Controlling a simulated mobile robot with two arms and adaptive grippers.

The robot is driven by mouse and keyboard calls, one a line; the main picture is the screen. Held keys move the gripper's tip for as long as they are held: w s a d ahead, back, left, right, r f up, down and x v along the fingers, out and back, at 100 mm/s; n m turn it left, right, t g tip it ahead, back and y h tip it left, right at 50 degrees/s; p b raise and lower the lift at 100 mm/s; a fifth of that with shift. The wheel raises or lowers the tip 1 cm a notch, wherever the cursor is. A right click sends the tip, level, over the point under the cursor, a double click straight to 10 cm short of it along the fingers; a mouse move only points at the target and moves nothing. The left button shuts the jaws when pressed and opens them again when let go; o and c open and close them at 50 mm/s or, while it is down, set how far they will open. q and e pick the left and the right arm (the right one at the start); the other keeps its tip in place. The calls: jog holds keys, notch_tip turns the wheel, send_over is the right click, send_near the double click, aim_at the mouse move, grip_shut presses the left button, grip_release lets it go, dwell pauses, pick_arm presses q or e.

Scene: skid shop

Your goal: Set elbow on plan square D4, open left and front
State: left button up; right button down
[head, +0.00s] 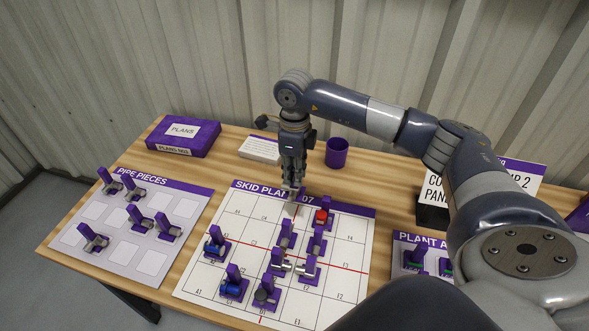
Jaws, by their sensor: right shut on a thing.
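My right gripper (294,185) reaches down over the back of the skid plan sheet (205,282), near its title strip. It is shut on a small grey piece, taken to be the elbow (294,207), mostly hidden by the fingers. The elbow's open ends cannot be made out, nor whether it touches the sheet. It is around the back middle squares, right of the C4 label. In front of it stands a purple-based pipe piece (286,236). A red-topped piece (322,217) stands just to the right. My left gripper is not in view.
Several other pieces stand on the plan, including a blue one (234,287) and a dark one (266,294). The pipe pieces mat (130,262) at left holds several pieces. The plan's right column is clear.

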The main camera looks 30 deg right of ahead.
aim_at(295, 194)
dwell(0.4)
jog(key=shift+r, duration=0.1)
dwell(0.3)
jog(key=shift+b, duration=0.3)
jog(key=shift+f+b, duration=2)
jog(key=shift+f, duration=0.8)
jog(key=shift+f, duration=0.1)
jog(key=shift+f+b, duration=1.45)
jog(key=shift+f, duration=0.25)
jog(key=shift+f+b, duration=0.7)
jog(key=shift+f, duration=0.05)
jog(key=c, duration=1.4)
grip_release()
